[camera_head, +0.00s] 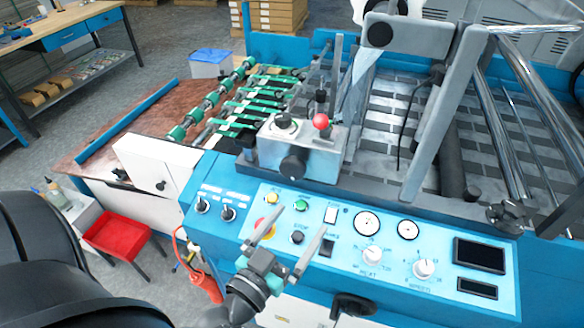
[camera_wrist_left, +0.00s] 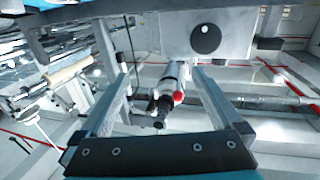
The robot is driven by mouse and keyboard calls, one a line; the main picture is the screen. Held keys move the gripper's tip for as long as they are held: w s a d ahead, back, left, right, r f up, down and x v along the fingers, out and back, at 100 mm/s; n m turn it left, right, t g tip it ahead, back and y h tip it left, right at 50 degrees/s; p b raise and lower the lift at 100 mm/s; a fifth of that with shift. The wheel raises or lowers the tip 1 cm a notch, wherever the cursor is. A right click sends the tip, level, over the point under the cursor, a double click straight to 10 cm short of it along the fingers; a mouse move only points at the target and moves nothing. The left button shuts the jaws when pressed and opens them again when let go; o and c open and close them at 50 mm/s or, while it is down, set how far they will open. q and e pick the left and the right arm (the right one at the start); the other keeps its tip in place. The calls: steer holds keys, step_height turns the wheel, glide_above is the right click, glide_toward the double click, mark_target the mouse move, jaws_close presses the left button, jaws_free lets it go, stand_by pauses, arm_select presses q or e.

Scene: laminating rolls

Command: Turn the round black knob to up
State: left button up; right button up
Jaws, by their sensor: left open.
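A round black knob (camera_head: 293,166) sits on the front of the grey metal box in the middle of the machine. A red ball (camera_head: 321,121) on a lever stands on top of that box. My left gripper (camera_head: 298,224) is open and empty over the blue control panel, below the knob in the picture and apart from it. In the left wrist view its open fingers (camera_wrist_left: 160,72) point toward a pale block with a round black knob (camera_wrist_left: 205,39); I cannot tell for sure that it is the same one. The knob's pointing direction is too small to read. My right gripper is out of view.
The control panel (camera_head: 450,218) carries smaller black switches (camera_head: 228,213), white dials (camera_head: 372,254), gauges and buttons. Green-wheeled rollers (camera_head: 262,95) lie behind left. A grey upright frame (camera_head: 435,130) stands to the right.

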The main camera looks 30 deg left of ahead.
mark_target(291, 171)
arm_select(q)
steer(key=s+a+f+n+y, duration=0.1)
steer(key=a+n+y, duration=0.1)
steer(key=a+y, duration=0.3)
steer(key=shift+h, duration=0.5)
steer(key=x, duration=1)
steer(key=f+x, duration=0.1)
steer(key=x, duration=0.4)
steer(key=shift+s+a, duration=0.1)
steer(key=shift+a, duration=0.25)
steer(key=c, duration=1.2)
steer(key=shift+c, duration=0.2)
